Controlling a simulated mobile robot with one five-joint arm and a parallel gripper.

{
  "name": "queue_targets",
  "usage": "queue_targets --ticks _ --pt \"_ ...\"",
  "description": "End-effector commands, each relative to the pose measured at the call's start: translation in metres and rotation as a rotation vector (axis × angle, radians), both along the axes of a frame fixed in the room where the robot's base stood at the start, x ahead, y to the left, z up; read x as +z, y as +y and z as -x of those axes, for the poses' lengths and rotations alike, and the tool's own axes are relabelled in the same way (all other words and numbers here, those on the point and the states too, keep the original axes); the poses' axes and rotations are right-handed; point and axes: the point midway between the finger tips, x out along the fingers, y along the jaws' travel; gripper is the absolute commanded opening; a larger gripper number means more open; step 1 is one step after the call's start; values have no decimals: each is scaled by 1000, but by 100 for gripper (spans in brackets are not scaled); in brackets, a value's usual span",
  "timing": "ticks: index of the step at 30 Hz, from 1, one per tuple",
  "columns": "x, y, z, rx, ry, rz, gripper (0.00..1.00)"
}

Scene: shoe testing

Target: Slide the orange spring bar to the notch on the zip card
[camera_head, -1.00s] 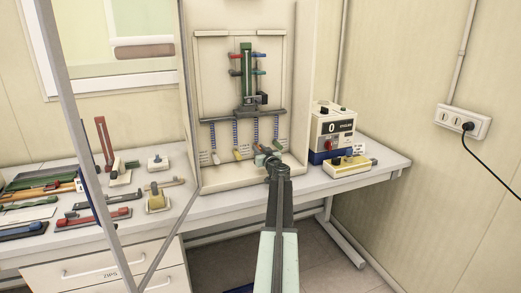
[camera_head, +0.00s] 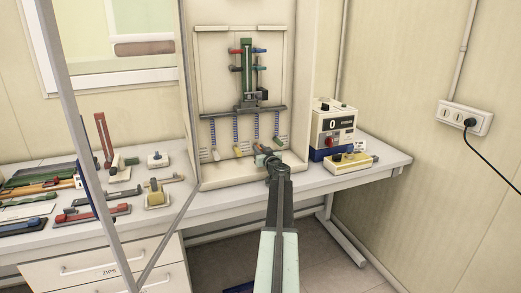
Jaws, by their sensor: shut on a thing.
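My gripper (camera_head: 263,157) is at the front of the tall cream test rig, low down near its base. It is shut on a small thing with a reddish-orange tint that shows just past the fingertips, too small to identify. An orange strip (camera_head: 38,188) lies among the long pieces at the far left of the bench. I cannot tell whether either is the spring bar. I cannot pick out the zip card or its notch.
The cream rig (camera_head: 208,100) holds a green column (camera_head: 247,75) with red and blue pegs and several hanging springs. A grey frame post (camera_head: 82,130) crosses the left view.

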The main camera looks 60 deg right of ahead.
Motion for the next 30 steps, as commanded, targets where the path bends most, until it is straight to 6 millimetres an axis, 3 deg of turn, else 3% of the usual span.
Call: queue_targets --ticks 4,5,6,7,19,30 --pt "1 -1 1 -3 1 1 0" --pt "1 -1 1 -3 1 1 30" --pt "1 -1 2 -3 1 1 41" --pt "1 -1 1 -3 1 1 44" --pt "1 4 7 -2 0 0 44" --pt "1 43 60 -3 0 0 44"
